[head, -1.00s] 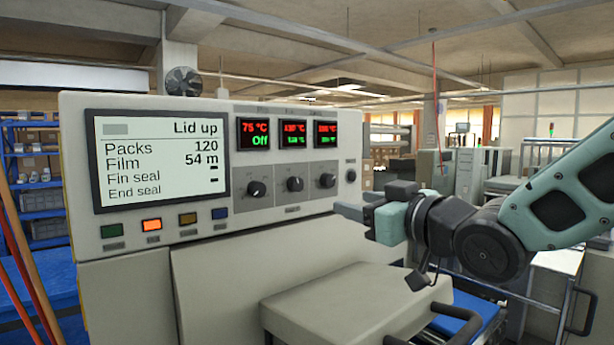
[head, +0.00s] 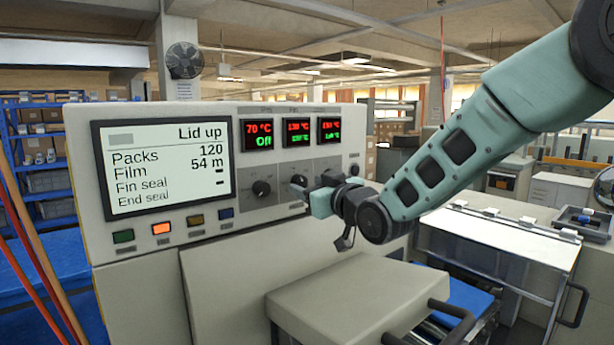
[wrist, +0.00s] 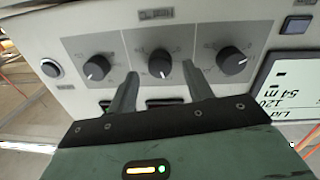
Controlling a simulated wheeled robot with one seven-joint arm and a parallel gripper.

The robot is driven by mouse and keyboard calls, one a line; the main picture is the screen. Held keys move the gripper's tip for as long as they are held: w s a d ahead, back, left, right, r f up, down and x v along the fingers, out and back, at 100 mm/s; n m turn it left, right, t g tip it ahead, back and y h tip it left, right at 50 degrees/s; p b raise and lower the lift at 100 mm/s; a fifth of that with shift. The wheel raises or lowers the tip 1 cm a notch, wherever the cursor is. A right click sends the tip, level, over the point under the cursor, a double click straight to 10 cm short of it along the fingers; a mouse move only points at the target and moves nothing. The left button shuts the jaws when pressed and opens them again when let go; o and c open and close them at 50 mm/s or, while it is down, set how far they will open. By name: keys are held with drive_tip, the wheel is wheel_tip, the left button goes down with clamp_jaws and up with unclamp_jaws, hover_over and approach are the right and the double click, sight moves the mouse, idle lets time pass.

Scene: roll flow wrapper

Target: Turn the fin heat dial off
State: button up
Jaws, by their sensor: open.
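Three black dials sit in a row on the machine's control panel: the left dial (head: 261,188), the middle dial (head: 299,181), and a right one hidden behind my gripper (head: 312,190) in the head view. All three show in the wrist view, in reversed order: left dial (wrist: 232,61), middle dial (wrist: 160,64), right dial (wrist: 97,68). Their labels are too small to read, so I cannot tell which is fin heat. My gripper (wrist: 160,74) is open, its fingers on either side of the middle dial in the picture; contact cannot be told.
Above the dials, the left readout (head: 257,136) shows 70 °C and Off; the middle (head: 298,132) and right (head: 329,131) readouts show red and green figures. The screen (head: 166,167) reads "Lid up". Coloured buttons (head: 161,229) run below it. A pale cover (head: 345,300) lies below the panel.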

drive_tip(key=shift+x, duration=0.85)
drive_tip(key=shift+c, duration=0.3)
drive_tip(key=c, duration=0.9)
drive_tip(key=shift+f+b, duration=0.15)
drive_tip(key=shift+b, duration=0.25)
